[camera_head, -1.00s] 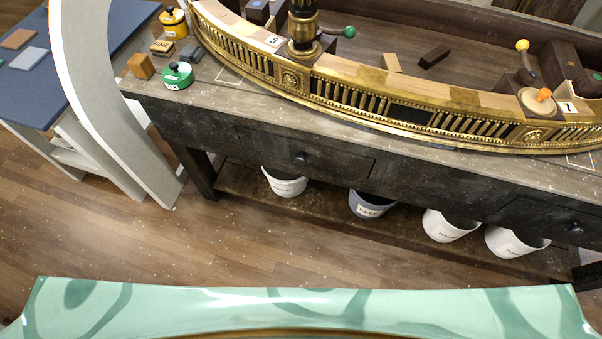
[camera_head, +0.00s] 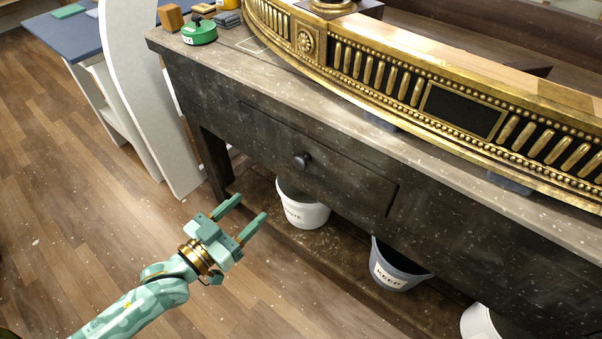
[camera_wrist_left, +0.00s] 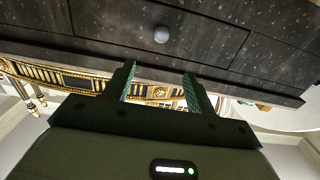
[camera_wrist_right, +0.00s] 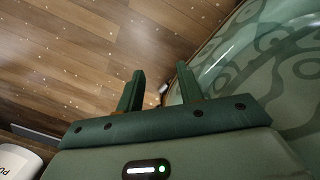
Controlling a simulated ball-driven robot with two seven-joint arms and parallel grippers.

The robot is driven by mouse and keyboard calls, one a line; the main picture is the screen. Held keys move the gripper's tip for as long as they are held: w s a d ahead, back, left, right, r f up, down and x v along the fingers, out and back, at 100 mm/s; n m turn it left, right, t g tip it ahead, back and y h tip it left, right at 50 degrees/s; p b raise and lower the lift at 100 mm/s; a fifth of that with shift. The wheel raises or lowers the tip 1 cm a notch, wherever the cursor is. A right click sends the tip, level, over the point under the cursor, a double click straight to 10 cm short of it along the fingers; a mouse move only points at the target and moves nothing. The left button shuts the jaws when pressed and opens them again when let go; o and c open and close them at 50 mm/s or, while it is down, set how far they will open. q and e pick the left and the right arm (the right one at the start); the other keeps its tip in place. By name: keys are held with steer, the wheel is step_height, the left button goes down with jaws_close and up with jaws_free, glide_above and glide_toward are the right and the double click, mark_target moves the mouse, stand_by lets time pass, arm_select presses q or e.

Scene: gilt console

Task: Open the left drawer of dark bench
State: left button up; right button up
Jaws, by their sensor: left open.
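The dark bench (camera_head: 190,95) fills the right of the head view. Its left drawer (camera_head: 345,178) is shut, its front flush, with a round dark knob (camera_head: 301,160) near the middle. The knob also shows in the left wrist view (camera_wrist_left: 161,34), upside down, beyond the fingertips. My left gripper (camera_head: 247,209) is open and empty, in front of and below the drawer, apart from the knob. It also shows in the left wrist view (camera_wrist_left: 158,82). My right gripper (camera_wrist_right: 158,82) shows only in its own wrist view, its two fingers apart with nothing seen between them.
A gilt console piece (camera_head: 420,75) lies on the bench top. A white bin (camera_head: 302,212) and a grey-blue bin (camera_head: 395,270) stand on the low shelf. A white curved panel (camera_head: 150,90) stands left. Floor before the bench is clear.

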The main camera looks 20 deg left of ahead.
mark_target(298, 163)
arm_select(q)
steer(key=b+x, duration=0.1)
steer(key=x, duration=0.3)
steer(key=b+x, duration=0.2)
steer(key=x, duration=0.3)
steer(key=f+b+x, duration=0.1)
steer(key=b+x, duration=0.1)
steer(key=x, duration=0.2)
steer(key=shift+w, duration=0.2)
steer(key=shift+b+x, duration=0.45)
steer(key=shift+x, duration=0.5)
steer(key=shift+w+d+r, duration=0.1)
steer(key=shift+w+r, duration=0.15)
steer(key=shift+w, duration=0.1)
arm_select(e)
steer(key=w+d+f+n, duration=0.1)
steer(key=w+d+f, duration=0.1)
steer(key=w, duration=0.3)
steer(key=shift+w+f+n+h, duration=0.2)
steer(key=shift+f+n+h, duration=0.2)
steer(key=shift+f, duration=0.1)
arm_select(q)
jaws_close()
steer(key=shift+s, duration=0.1)
